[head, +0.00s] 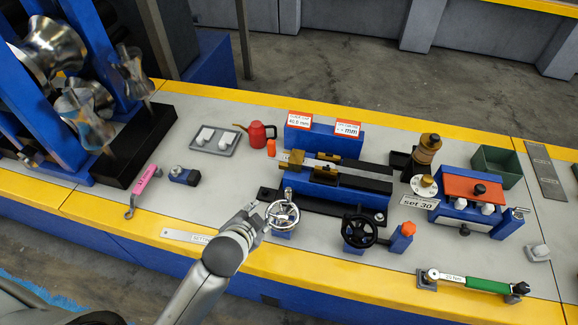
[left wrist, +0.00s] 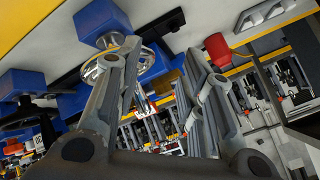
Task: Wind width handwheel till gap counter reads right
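A chrome handwheel (head: 282,214) stands on a blue block at the front of the guide unit. A black handwheel (head: 359,231) stands to its right; I cannot tell from labels which one is for width. A sign (head: 299,121) on the blue block behind appears to read 40.8 mm, too small to be sure; a second sign (head: 347,128) shows dashes and mm. My left gripper (head: 255,217) is just left of the chrome wheel. In the left wrist view its fingers (left wrist: 158,52) are apart and empty, one overlapping the chrome wheel (left wrist: 138,66); contact is unclear. My right gripper is out of view.
Brass guide jaws (head: 324,169) sit on the dark slide behind the wheels. A red can (head: 257,133), a pink-handled tool (head: 145,185) and a grey tray (head: 214,140) lie to the left. A green-handled torque wrench (head: 477,283) lies front right.

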